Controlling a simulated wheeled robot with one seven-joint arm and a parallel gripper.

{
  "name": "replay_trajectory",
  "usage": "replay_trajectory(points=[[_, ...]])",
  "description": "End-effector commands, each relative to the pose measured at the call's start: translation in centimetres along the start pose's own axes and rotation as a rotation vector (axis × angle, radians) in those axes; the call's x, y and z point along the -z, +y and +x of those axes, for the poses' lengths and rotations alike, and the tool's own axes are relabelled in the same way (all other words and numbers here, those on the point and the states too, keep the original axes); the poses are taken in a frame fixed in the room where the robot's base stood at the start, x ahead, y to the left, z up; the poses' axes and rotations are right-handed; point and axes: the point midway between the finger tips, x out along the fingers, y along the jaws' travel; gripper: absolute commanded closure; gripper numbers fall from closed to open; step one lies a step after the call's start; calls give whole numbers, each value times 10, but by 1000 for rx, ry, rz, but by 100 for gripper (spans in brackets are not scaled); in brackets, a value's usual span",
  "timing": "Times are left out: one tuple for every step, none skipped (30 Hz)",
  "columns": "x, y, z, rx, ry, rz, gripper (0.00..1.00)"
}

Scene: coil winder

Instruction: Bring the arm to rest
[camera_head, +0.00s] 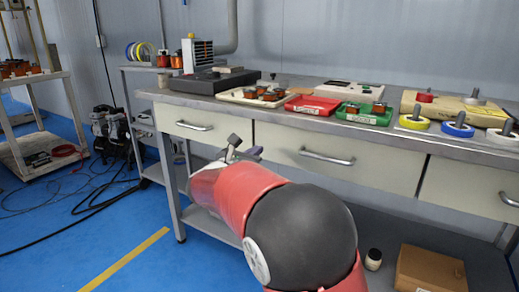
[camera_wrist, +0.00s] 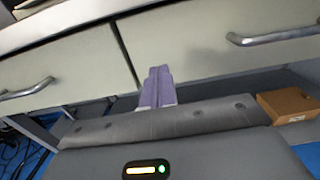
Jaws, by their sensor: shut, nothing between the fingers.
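My gripper (camera_head: 240,152) is in front of the workbench, at the height of its drawers and below the bench top. My red and dark grey arm reaches toward it from the lower right in the head view. In the wrist view the purple fingers of my gripper (camera_wrist: 157,84) are together, with nothing between them. They point at the gap between two drawers. The left drawer (camera_head: 198,125) and the middle drawer (camera_head: 330,152) both look shut. Part of the bench's lower shelf is hidden behind my arm.
The bench top (camera_head: 232,101) carries a cream tray (camera_head: 240,96), a red tray (camera_head: 312,105), a green tray (camera_head: 364,114) and several coloured spools. Drawer handles (camera_head: 327,158) stick out toward me. A cardboard box (camera_head: 430,270) stands below. Cables lie on the blue floor at left.

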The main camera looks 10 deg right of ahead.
Motion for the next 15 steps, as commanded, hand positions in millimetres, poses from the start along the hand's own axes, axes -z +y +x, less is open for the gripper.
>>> replay_trajectory(points=[[-1,0,-11,-3,0,1,100],[0,0,-16,-3,1,1,100],[0,0,-24,-3,1,0,100],[0,1,-30,-4,0,1,100],[0,1,-36,-4,1,1,100],[0,0,-44,-4,0,0,100],[0,1,-49,-4,1,0,100],[0,1,-55,-3,1,1,100],[0,0,-62,-3,2,0,100],[0,0,-66,-3,1,0,100],[0,0,-71,-3,1,1,100],[0,1,-76,-3,1,1,100],[0,1,-79,-3,1,0,100],[0,0,-82,-1,1,0,100],[1,0,-85,0,1,0,100]])
